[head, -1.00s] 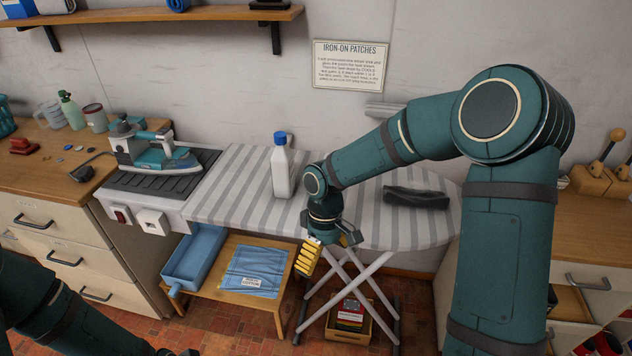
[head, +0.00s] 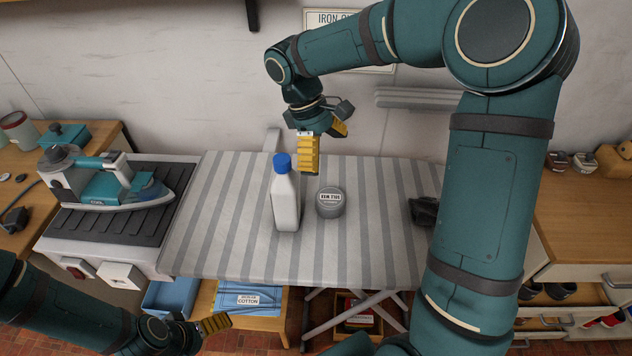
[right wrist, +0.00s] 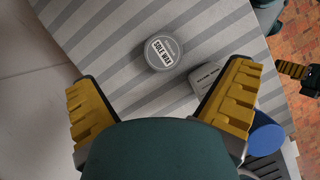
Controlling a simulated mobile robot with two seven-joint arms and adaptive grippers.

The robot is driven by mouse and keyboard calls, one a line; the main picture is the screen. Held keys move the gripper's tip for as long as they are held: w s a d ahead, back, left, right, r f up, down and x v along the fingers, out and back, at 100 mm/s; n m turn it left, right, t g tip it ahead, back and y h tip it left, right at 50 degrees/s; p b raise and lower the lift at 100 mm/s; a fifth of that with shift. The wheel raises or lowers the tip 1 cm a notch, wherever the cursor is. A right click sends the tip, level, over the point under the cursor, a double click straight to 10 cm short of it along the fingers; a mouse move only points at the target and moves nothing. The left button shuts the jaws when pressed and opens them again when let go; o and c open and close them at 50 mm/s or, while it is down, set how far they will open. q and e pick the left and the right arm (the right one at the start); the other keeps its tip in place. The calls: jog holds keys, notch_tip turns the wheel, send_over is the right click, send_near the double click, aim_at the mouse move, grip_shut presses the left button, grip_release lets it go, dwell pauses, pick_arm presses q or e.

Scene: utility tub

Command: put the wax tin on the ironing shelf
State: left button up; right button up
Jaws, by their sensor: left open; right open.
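The wax tin (head: 330,202), a small round grey tin, sits upright on the striped ironing board, just right of a white bottle. My left gripper (head: 214,324) is low at the front left, open and empty, away from the tin. I cannot tell which surface is the ironing shelf; only a dark bracket (head: 252,14) of the wall shelf shows.
The white bottle (head: 286,203) with a blue cap stands close left of the tin. An iron (head: 105,185) rests on a ribbed pad at left. A dark cloth (head: 423,211) lies at right, partly behind my arm. The board (head: 225,225) is clear left of the bottle.

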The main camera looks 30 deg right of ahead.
jog(key=b, duration=0.2)
send_near(333, 198)
jog(key=x, duration=0.5)
jog(key=shift+b+x, duration=0.95)
jog(key=shift+x, duration=2.5)
jog(key=c, duration=1.1)
